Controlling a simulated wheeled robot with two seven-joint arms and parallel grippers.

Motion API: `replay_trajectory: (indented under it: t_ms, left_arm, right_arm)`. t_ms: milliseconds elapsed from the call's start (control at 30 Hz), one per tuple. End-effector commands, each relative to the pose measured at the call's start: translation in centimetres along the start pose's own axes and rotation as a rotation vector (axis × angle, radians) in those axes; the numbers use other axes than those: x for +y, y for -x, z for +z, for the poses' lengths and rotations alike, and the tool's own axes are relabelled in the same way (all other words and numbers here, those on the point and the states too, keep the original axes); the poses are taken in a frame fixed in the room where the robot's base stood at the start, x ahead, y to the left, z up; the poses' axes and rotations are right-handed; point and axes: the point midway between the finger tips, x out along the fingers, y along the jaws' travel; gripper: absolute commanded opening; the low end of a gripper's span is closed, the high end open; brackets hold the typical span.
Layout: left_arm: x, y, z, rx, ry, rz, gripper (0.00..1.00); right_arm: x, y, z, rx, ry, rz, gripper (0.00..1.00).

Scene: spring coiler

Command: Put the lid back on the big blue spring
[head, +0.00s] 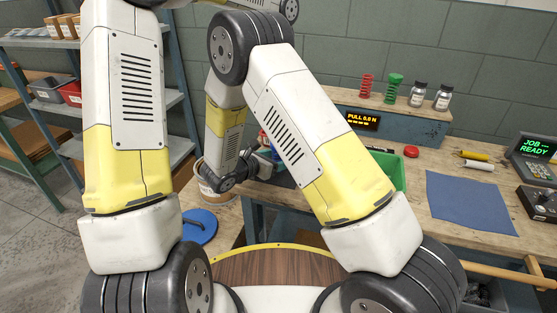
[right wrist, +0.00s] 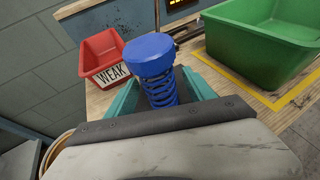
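In the right wrist view, the big blue spring (right wrist: 161,92) stands between the two teal fingers of my right gripper (right wrist: 160,88). A blue round lid (right wrist: 149,54) sits at the top end of its coils. The fingers lie close on both sides of the coils and look closed on them; the lower coils are hidden by the gripper body. In the head view, my right gripper (head: 262,162) is over the left end of the bench, largely hidden by my own arm. My left gripper is outside both views.
A red bin marked WEAK (right wrist: 103,60) stands just left of the spring, and a green bin (right wrist: 265,40) stands to the right. A tan tub (head: 215,190) is beside the bench end. A blue disc (head: 198,226) lies low in front. A blue mat (head: 468,200) is clear.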

Motion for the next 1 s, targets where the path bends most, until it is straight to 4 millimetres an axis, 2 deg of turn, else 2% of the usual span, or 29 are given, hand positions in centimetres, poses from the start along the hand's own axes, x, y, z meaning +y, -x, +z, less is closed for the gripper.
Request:
replay_trajectory:
  t_ms: [267, 700, 1000]
  left_arm:
    - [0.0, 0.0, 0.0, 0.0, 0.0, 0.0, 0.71]
    - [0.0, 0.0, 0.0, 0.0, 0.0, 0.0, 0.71]
    - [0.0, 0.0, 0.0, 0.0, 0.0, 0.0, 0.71]
  right_arm:
    - [0.1, 0.4, 0.0, 0.0, 0.0, 0.002, 0.62]
    - [0.1, 6.9, 0.0, 0.0, 0.0, 0.002, 0.62]
    - [0.0, 7.8, 0.0, 0.0, 0.0, 0.0, 0.62]
